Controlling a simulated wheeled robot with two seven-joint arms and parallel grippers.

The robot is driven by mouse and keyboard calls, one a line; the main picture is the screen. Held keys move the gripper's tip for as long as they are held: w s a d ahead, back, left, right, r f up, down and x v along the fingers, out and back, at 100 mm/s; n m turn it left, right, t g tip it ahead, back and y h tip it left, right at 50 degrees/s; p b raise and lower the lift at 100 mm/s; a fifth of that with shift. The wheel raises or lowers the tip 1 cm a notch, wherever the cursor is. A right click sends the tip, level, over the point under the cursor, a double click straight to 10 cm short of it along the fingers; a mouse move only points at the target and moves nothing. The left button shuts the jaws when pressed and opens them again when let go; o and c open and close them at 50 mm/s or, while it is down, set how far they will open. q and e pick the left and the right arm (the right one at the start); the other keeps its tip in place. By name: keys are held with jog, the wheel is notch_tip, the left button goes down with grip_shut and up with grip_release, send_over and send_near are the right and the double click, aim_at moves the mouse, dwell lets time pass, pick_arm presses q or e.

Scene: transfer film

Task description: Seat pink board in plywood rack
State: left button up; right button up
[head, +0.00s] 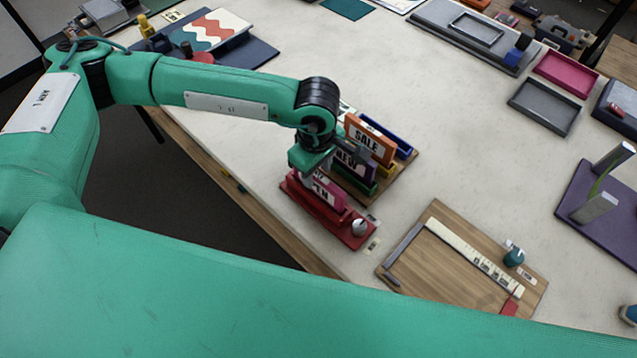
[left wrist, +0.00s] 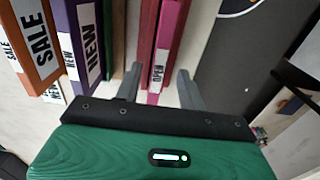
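The pink board (head: 329,192), lettered OPEN, stands upright in a red holder (head: 318,208) near the table's front edge. The plywood rack (head: 400,180) is just behind it and holds an orange SALE board (head: 369,140) and a purple NEW board (head: 353,166). My left gripper (head: 309,178) is over the pink board and hides part of it. In the left wrist view my left gripper (left wrist: 160,88) is open, its fingers on either side of the pink board (left wrist: 170,45) with gaps visible. My right gripper is not in view.
A wooden cutting board (head: 440,235) with a ruler lies to the right. A purple base with grey uprights (head: 597,206) stands at the far right. Grey and pink trays (head: 545,106) lie at the back right. The middle of the table is clear.

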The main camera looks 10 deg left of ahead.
aim_at(318, 175)
pick_arm(q)
notch_tip(318, 175, down, 4)
jog(key=shift+w+d+r+p, duration=0.1)
jog(key=shift+p, duration=1.1)
jog(key=shift+f, duration=0.4)
grip_shut()
